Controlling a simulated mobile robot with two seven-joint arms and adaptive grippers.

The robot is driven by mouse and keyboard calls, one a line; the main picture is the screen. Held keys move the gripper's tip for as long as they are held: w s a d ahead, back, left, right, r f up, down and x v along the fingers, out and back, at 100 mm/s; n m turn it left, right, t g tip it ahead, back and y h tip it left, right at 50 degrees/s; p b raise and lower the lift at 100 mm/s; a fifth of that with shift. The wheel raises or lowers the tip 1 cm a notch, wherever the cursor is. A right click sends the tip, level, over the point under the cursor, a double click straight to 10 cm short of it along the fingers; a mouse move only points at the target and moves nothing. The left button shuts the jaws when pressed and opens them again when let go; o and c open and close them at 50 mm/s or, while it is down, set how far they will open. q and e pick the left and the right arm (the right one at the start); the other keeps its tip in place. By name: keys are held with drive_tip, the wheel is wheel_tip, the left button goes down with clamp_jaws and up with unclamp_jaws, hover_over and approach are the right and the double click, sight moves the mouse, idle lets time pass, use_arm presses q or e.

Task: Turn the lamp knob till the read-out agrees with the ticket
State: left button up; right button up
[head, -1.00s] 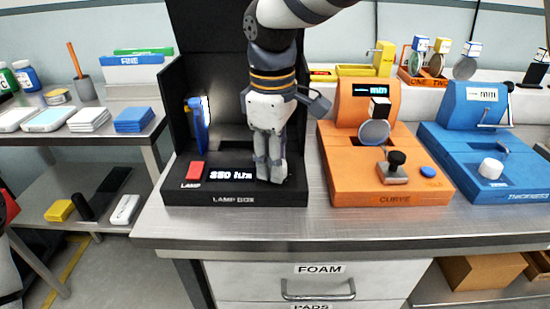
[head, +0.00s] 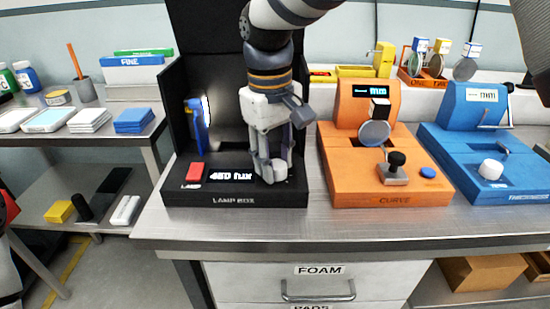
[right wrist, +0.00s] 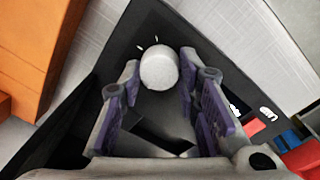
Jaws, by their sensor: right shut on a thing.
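The black lamp box (head: 235,199) stands on the bench with its red button (head: 195,171). Its lit read-out (head: 231,176) seems to say 450 lux, though the small digits are blurred. My right gripper (head: 271,174) is down at the box's front right corner, just right of the read-out, shut on the lamp knob. In the right wrist view the pale round knob (right wrist: 159,67) shows between the purple-padded fingers. In the head view the fingers largely hide it. I cannot make out the ticket. My left gripper is not in view.
An orange curve module (head: 350,190) stands close to the right of the lamp box, with a blue thickness module (head: 470,180) beyond it. A blue upright piece (head: 200,130) stands in the lamp box. The bench's front strip is clear.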

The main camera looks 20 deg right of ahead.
idle(0.4)
drive_tip(key=o, duration=1.2)
drive_tip(key=r, duration=1.2)
drive_tip(key=shift+s+a, duration=0.15)
drive_tip(key=shift+a, duration=0.2)
drive_tip(key=shift+f, duration=0.1)
